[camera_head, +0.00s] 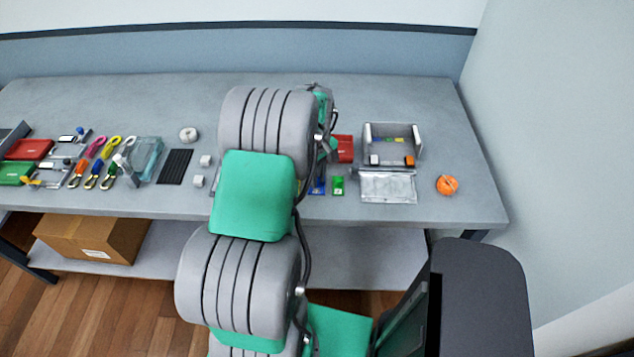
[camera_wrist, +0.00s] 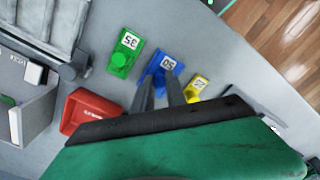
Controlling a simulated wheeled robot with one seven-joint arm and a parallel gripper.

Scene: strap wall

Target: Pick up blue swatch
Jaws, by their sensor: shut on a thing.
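The blue swatch (camera_wrist: 165,61) is a small flat blue piece with a white label reading 50. In the wrist view it is at the tips of my gripper (camera_wrist: 160,80), whose two dark fingers are shut on its near part. Part of the swatch is hidden between and behind the fingers. In the head view a bit of the blue swatch (camera_head: 317,188) shows beside my arm, which hides the gripper. I cannot tell whether the swatch is clear of the table.
A green swatch (camera_wrist: 124,53) labelled 35 and a yellow swatch (camera_wrist: 196,86) lie on either side. A red bin (camera_wrist: 88,112) is close by. A grey open box (camera_head: 392,140) and an orange roll (camera_head: 447,185) are to the right on the table (camera_head: 475,208).

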